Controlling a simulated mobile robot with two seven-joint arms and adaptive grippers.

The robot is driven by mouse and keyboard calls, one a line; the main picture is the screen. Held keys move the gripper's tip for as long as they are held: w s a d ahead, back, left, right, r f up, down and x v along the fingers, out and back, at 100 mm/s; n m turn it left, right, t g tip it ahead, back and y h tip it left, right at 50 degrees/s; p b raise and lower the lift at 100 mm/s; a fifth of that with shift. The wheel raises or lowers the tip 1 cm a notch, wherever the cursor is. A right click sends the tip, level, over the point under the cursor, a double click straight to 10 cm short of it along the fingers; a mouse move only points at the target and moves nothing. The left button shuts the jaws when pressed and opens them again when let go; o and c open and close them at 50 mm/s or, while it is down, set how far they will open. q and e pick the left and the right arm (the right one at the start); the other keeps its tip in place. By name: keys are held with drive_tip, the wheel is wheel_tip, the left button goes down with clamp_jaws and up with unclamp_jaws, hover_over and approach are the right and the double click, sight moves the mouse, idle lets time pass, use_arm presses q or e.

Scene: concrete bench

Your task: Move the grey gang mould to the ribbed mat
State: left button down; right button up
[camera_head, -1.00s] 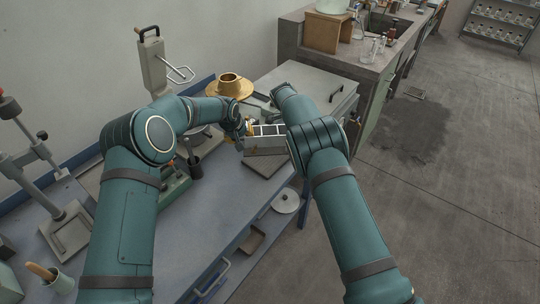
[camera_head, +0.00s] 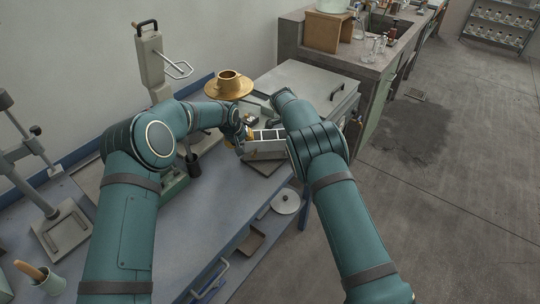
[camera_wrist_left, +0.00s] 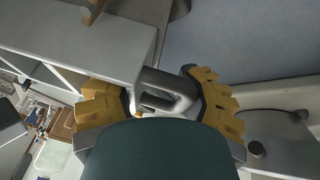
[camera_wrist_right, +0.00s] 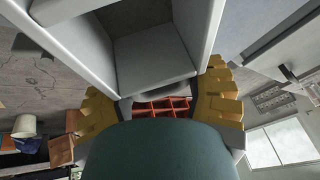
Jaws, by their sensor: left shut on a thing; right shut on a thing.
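The grey gang mould (camera_head: 265,149), an open box with compartments, is between my two grippers over the right end of the bench. My left gripper (camera_head: 242,134) is shut on its left end; the left wrist view shows a grey loop handle (camera_wrist_left: 165,97) between the yellow fingers. My right gripper (camera_wrist_right: 158,100) is shut at the other end, with the mould's grey walls (camera_wrist_right: 150,58) close above; my right arm hides this grip in the head view. A dark flat piece (camera_head: 266,168), perhaps the ribbed mat, shows below the mould; I cannot make out ribs or whether they touch.
A brass flanged piece (camera_head: 228,86) stands behind the mould. A grey lidded chest (camera_head: 306,84) is to the right. A green-based device (camera_head: 174,188) with a dark cup (camera_head: 193,164) is to the left. The bench front (camera_head: 185,235) has clear room.

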use_arm(q)
drive_tip(key=shift+w+a+f+b, duration=0.1)
drive_tip(key=shift+a+f+b, duration=0.3)
drive_tip(key=shift+f+b, duration=0.15)
use_arm(e)
drive_tip(key=shift+d+f, duration=0.35)
drive_tip(key=shift+f, duration=0.25)
use_arm(q)
drive_tip(key=c, duration=0.8)
unclamp_jaws()
drive_tip(key=shift+f, duration=0.2)
drive_tip(key=shift+c, duration=0.2)
use_arm(e)
drive_tip(key=o, duration=0.9)
drive_tip(key=shift+f, duration=0.15)
use_arm(q)
drive_tip(key=o, duration=0.5)
drive_tip(key=shift+d+r, duration=0.1)
use_arm(e)
drive_tip(key=o, duration=0.5)
drive_tip(key=shift+c, duration=0.2)
use_arm(q)
drive_tip(key=shift+d, duration=0.1)
use_arm(e)
drive_tip(key=shift+a, duration=0.2)
use_arm(q)
drive_tip(key=shift+r, duration=0.1)
